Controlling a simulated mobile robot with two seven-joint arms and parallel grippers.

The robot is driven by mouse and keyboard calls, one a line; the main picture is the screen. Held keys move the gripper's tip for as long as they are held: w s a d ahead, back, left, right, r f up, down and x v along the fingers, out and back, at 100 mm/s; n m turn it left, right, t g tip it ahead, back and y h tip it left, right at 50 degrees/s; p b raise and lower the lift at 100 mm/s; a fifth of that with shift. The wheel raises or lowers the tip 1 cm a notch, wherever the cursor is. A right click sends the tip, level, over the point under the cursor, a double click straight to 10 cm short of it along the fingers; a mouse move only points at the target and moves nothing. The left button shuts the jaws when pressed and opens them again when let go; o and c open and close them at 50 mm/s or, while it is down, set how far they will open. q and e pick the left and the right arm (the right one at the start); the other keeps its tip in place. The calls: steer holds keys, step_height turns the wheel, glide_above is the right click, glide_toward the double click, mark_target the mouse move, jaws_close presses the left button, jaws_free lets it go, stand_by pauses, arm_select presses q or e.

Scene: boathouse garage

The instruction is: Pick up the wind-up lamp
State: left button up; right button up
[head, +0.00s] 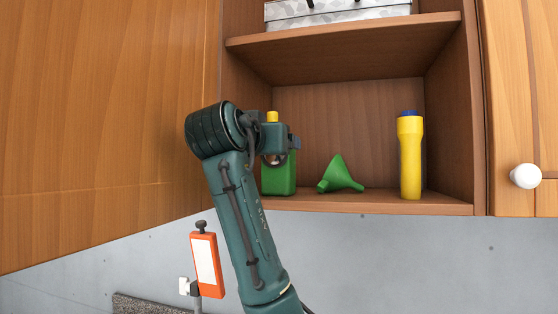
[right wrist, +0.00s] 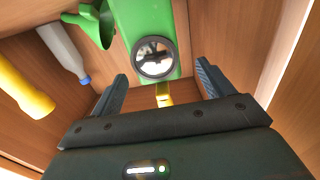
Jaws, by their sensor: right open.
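The wind-up lamp appears to be the green upright body (head: 279,178) with a yellow top, on the cabinet shelf at the left. In the right wrist view its green body (right wrist: 145,18) shows a round reflective lens, and its yellow part lies lower between my fingers. My right gripper (head: 280,143) is in front of the lamp's upper part and hides some of it. In the wrist view the open fingers (right wrist: 160,82) stand on either side of the lamp's line, with no visible grip on it. My left gripper is not in view.
A green funnel (head: 340,175) and a yellow torch-like object (head: 410,158) stand to the right on the shelf (head: 380,205). A grey bottle with a blue cap (right wrist: 65,52) is near them. A wooden side panel (head: 100,110) borders the left; an upper shelf (head: 340,45) is above.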

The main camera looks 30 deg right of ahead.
steer(key=p+x, duration=0.2)
steer(key=x, duration=0.3)
steer(key=shift+s+d, duration=0.1)
steer(key=shift+w+d+f+p, duration=0.1)
steer(key=shift+w+d+p, duration=0.2)
steer(key=shift+d, duration=0.05)
steer(key=shift+a, duration=0.1)
steer(key=c, duration=1.4)
